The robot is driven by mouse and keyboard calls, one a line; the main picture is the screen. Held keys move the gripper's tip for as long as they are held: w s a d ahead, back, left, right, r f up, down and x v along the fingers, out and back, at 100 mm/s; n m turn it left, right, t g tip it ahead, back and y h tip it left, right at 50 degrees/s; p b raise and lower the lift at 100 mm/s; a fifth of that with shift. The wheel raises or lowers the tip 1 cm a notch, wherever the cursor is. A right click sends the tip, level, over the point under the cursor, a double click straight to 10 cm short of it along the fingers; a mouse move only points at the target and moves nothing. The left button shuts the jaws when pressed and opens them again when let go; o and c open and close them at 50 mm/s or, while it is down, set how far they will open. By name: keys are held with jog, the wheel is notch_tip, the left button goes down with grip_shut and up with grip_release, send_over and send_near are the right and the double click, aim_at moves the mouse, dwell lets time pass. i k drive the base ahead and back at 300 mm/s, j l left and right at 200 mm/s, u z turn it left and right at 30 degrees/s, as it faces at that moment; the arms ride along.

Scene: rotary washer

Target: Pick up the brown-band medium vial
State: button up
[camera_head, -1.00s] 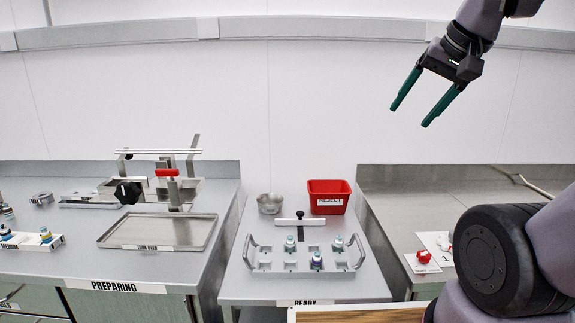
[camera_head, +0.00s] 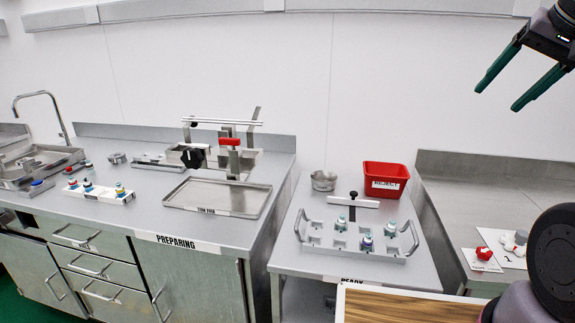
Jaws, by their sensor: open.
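A white rack (camera_head: 104,195) stands at the front left of the PREPARING counter with 3 small vials in it. The rightmost vial (camera_head: 120,189) has a teal top and what looks like a yellowish-brown band; it is too small to be sure. The other two, a left vial (camera_head: 72,183) and a middle vial (camera_head: 87,186), show blue tops, the left one with some red. My gripper (camera_head: 498,99) is at the upper right, open and empty, its two green fingers apart in front of the wall, far from the rack.
A metal tray (camera_head: 217,197) and a clamp device with a red handle (camera_head: 229,142) stand on the PREPARING counter. A sink (camera_head: 38,163) is far left.

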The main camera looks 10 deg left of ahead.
aim_at(89, 167)
jog(key=u, duration=2)
jog(key=i+j+z, duration=0.1)
jog(key=j, duration=0.2)
jog(key=i+j+z, duration=0.1)
jog(key=j, duration=0.25)
jog(key=i+j+z, duration=0.1)
jog(key=i+j, duration=0.15)
jog(key=i+j+z, duration=0.1)
jog(key=j, duration=0.35)
jog(key=i+j+z, duration=0.1)
jog(key=j, duration=0.25)
jog(key=i+j+z, duration=0.3)
jog(key=i+j, duration=0.2)
jog(key=i+j+z, duration=0.35)
jog(key=i+j, duration=0.15)
jog(key=j, duration=0.15)
jog(key=i+j+z, duration=0.15)
jog(key=j, duration=0.2)
jog(key=i+j+z, duration=0.15)
jog(key=j, duration=0.25)
jog(key=i+j+z, duration=0.2)
jog(key=j, duration=0.2)
jog(key=i, duration=0.05)
